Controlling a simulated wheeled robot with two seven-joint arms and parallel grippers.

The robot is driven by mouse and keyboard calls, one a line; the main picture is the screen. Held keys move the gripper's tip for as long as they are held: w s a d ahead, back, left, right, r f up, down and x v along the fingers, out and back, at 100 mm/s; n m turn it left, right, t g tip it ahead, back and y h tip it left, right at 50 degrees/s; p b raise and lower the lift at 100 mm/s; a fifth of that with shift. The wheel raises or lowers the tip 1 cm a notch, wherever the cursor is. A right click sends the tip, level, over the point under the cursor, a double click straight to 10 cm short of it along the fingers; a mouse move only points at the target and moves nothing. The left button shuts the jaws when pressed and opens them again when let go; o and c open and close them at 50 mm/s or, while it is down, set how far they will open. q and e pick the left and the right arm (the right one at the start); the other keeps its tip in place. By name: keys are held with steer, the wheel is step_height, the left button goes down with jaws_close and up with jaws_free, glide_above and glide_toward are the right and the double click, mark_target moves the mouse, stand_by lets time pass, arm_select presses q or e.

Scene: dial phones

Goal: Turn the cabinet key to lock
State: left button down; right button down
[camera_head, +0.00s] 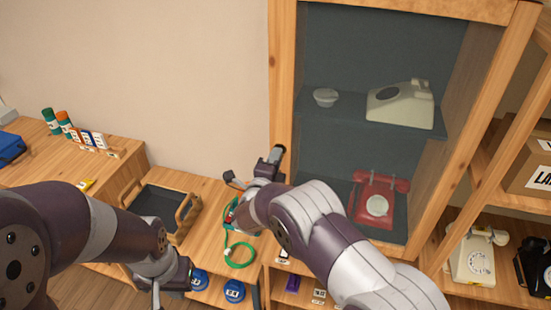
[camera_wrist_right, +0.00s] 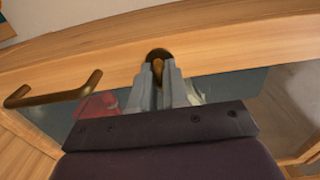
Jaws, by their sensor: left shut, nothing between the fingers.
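The wooden cabinet (camera_head: 281,90) has a glass door and stands at the right of centre in the head view. A brass key (camera_wrist_right: 158,65) sits in a dark round lock on the wooden door frame (camera_wrist_right: 215,45). My right gripper (camera_wrist_right: 159,78) has its narrow fingers on either side of the key, close against it. In the head view my right gripper (camera_head: 270,162) is at the cabinet's left edge, and the key is hidden there. My left gripper (camera_head: 156,292) is low at the left, away from the cabinet, shut and empty.
A bronze handle (camera_wrist_right: 55,92) is on the frame left of the key. A red phone (camera_head: 377,203) and a cream phone (camera_head: 400,104) stand inside the cabinet. A dark tray (camera_head: 158,203) and a green cord (camera_head: 240,262) are left of it. Shelves with phones are at the right.

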steer(key=shift+f, duration=0.1)
steer(key=shift+f+n+b, duration=0.1)
steer(key=shift+n+b, duration=0.4)
steer(key=shift+b, duration=0.1)
steer(key=shift+n+b, duration=0.9)
steer(key=shift+n, duration=0.3)
steer(key=shift+n+b, duration=0.45)
steer(key=shift+n, duration=0.45)
steer(key=n, duration=0.2)
steer(key=shift+n+b, duration=0.3)
steer(key=shift+b, duration=0.1)
steer(key=n, duration=0.4)
steer(key=shift+n, duration=0.3)
steer(key=n, duration=0.5)
steer(key=shift+p, duration=0.4)
steer(key=shift+n, duration=0.4)
